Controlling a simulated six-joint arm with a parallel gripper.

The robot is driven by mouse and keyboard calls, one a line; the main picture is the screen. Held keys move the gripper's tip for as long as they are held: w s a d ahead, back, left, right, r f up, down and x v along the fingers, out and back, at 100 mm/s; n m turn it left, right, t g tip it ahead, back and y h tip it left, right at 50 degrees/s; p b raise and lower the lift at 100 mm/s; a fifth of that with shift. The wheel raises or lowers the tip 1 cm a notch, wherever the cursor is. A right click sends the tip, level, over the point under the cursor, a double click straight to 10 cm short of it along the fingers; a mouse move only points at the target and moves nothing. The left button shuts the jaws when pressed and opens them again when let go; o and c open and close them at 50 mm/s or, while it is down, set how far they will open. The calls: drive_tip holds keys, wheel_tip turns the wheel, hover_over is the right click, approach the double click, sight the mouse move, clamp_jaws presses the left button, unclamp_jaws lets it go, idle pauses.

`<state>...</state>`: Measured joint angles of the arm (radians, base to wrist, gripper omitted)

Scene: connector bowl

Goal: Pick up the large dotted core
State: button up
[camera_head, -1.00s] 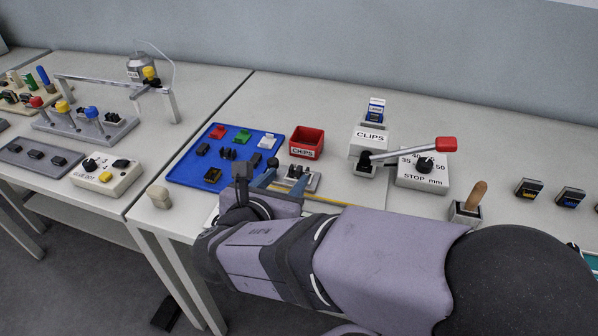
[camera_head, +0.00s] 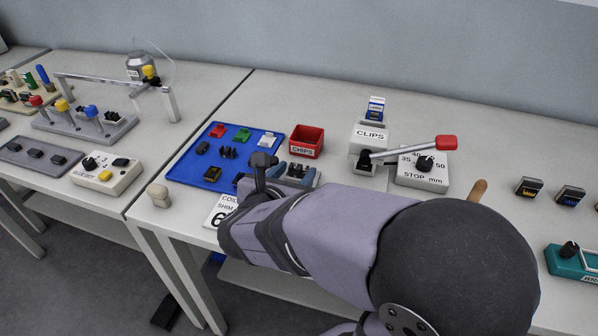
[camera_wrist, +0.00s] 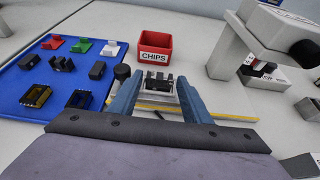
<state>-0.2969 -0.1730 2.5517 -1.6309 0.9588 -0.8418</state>
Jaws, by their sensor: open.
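Several small dark parts lie on the blue tray. In the wrist view they include an upright E-shaped core (camera_wrist: 62,64), a plain dark block (camera_wrist: 97,70), another dark block (camera_wrist: 78,99) and a dark bobbin with yellow windings (camera_wrist: 36,96). I cannot make out dots on any of them, so I cannot tell which is the large dotted core. My gripper (camera_wrist: 158,82) is open and empty, to the right of the tray. A grey fixture (camera_wrist: 157,92) with a dark part in it shows between its blue fingers. In the head view my arm hides part of the fixture.
The blue tray (camera_head: 190,166) also holds red, green and white pieces at its back. A red CHIPS bin (camera_head: 306,142) stands behind the fixture. The CLIPS dispenser (camera_head: 369,139) and the lever stop (camera_head: 424,167) stand to the right. A COIL SHIM card (camera_head: 219,213) lies in front.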

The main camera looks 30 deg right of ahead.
drive_tip(key=shift+p+x, duration=0.45)
drive_tip(key=shift+x, duration=0.4)
drive_tip(key=c, duration=0.8)
drive_tip(key=shift+c, duration=0.2)
drive_tip(key=shift+r, duration=0.1)
wheel_tip(320, 180, up, 10)
drive_tip(key=p, duration=0.3)
